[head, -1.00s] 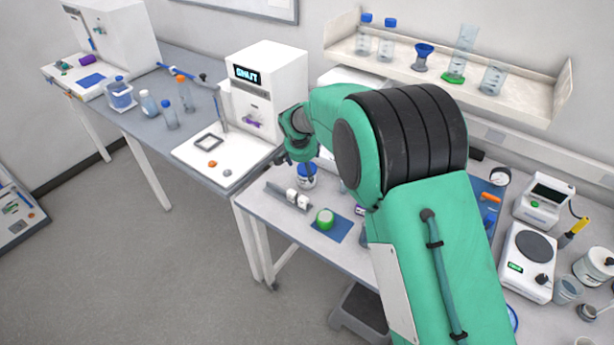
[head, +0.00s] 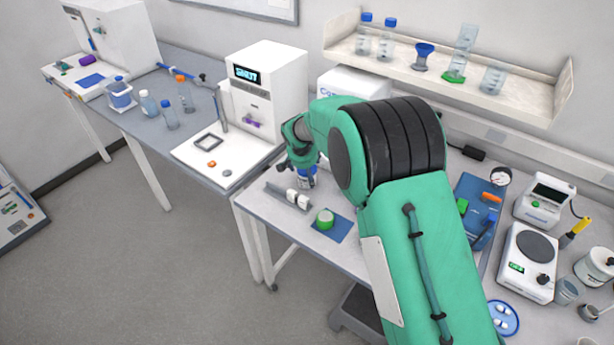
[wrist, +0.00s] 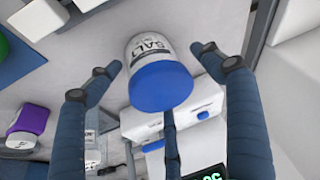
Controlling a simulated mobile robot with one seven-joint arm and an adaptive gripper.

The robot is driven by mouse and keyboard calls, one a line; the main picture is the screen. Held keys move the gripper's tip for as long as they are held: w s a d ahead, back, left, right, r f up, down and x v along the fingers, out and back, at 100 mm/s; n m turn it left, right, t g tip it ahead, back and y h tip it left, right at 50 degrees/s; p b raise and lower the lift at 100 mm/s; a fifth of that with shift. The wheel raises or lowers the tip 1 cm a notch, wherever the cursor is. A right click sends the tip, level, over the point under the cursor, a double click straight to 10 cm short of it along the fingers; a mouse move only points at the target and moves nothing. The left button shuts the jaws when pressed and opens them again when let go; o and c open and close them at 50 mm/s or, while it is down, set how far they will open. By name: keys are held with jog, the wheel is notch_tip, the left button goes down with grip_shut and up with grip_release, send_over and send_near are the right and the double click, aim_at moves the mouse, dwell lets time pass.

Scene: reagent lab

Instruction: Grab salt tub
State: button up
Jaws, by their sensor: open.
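The salt tub (wrist: 152,48) is white with a blue lid and dark "SALT" lettering. In the wrist view it lies between the spread fingers of my gripper (wrist: 160,78), its lid towards the camera. Gaps show between the tub and the two side fingers; whether the lower finger touches the lid, I cannot tell. In the head view the tub (head: 307,181) stands on the bench, and my gripper (head: 303,164) is right above it, hiding part of its lid. My gripper is open.
A grey rail with white pieces (head: 290,196) lies just left of the tub. A green roll (head: 325,219) sits on a blue mat (head: 341,231) in front. A white instrument with a lit display (head: 268,90) stands behind left. A shelf (head: 440,72) hangs above the bench.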

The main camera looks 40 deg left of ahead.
jog(key=c, duration=1.7)
jog(key=shift+o, duration=0.2)
jog(key=shift+r, duration=0.1)
jog(key=shift+r+p, duration=0.5)
jog(key=shift+r, duration=4.45)
